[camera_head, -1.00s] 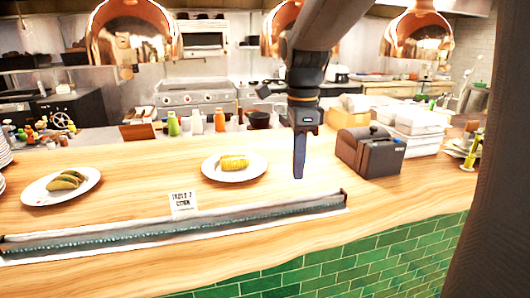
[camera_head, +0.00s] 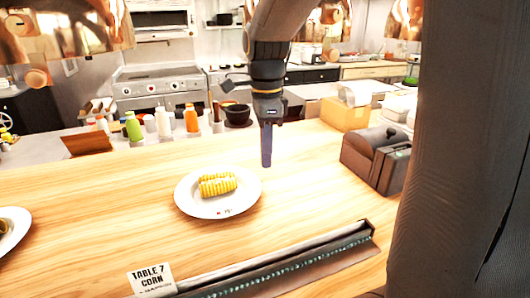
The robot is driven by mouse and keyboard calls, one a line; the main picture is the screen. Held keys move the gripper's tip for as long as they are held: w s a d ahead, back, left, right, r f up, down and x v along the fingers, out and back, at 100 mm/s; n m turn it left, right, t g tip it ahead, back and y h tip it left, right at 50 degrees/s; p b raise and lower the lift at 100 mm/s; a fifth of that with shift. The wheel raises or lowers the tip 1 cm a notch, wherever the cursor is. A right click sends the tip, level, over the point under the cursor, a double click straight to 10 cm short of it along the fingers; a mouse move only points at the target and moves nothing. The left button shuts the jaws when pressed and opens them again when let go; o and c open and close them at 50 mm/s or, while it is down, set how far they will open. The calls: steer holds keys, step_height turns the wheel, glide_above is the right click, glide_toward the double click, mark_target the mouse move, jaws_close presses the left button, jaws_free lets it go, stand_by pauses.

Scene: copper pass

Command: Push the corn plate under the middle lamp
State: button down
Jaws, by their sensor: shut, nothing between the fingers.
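The corn plate (camera_head: 217,207) is a white round plate on the wooden counter, left of the picture's middle, with yellow corn (camera_head: 217,184) on it. My gripper (camera_head: 266,163) points down just right of and behind the plate, its fingers shut and empty; a small gap shows between them and the plate's rim. Copper lamps hang along the top edge: one at the left (camera_head: 75,28), one at the top middle (camera_head: 332,22), partly hidden by my arm, and one at the right (camera_head: 405,20). A card reading "TABLE 7 CORN" (camera_head: 151,278) stands at the front.
A dark printer (camera_head: 376,158) stands on the right. A long dark rail (camera_head: 290,262) runs along the front. Another plate (camera_head: 14,226) is cut off at the left edge. Bottles (camera_head: 191,119) and a cardboard box (camera_head: 345,114) stand behind. The counter left of the corn plate is clear.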

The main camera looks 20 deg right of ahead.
step_height(320, 180, down, 7)
steer(key=shift+f+p, duration=0.2)
steer(key=shift+p, duration=0.45)
